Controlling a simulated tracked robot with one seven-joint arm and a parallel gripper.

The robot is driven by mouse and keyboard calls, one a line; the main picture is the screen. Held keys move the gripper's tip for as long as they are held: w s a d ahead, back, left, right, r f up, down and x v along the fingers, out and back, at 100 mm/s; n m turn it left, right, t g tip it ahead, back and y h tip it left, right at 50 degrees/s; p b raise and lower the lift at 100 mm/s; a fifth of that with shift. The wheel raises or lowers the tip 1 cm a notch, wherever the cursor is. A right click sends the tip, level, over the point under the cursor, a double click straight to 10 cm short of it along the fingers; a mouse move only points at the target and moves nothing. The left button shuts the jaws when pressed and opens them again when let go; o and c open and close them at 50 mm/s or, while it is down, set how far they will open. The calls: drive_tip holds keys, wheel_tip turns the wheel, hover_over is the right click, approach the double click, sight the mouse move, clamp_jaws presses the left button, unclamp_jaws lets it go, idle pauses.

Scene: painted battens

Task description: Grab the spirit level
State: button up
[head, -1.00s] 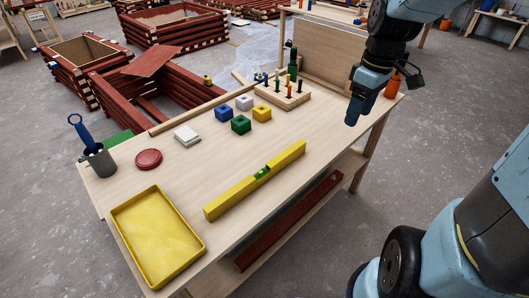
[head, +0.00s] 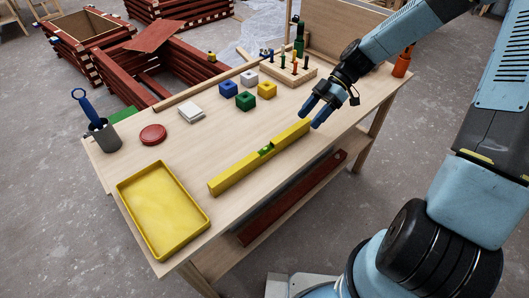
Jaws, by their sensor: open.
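The spirit level (head: 238,172) is a long yellow bar with a green vial near its middle. It lies on the light wooden workbench (head: 185,150), slanting from lower left to upper right. My gripper (head: 309,117) is open, with its blue fingers pointing down at the level's upper right end. The fingertips look very close to that end. I cannot tell whether they touch it or hover above it.
A yellow tray (head: 163,212) lies left of the level. Blue, green, white and yellow blocks (head: 246,100) and a peg board (head: 287,70) stand behind it. A red disc (head: 153,134), a white stack (head: 191,113) and a grey cup (head: 104,136) are at the left.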

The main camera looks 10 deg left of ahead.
drive_tip(key=a+n+y, duration=0.1)
drive_tip(key=a+n, duration=0.1)
drive_tip(key=n+g+y, duration=0.1)
drive_tip(key=y, duration=0.1)
approach(267, 146)
drive_tip(key=a, duration=0.2)
drive_tip(key=s+a+f, duration=0.1)
drive_tip(key=shift+s+a, duration=0.1)
drive_tip(key=shift+s+d+x, duration=0.15)
drive_tip(key=shift+x, duration=1.3)
drive_tip(key=shift+s+d+x, duration=0.1)
drive_tip(key=shift+d+x, duration=0.05)
drive_tip(key=shift+x, duration=1.25)
drive_tip(key=shift+f, duration=0.2)
clamp_jaws()
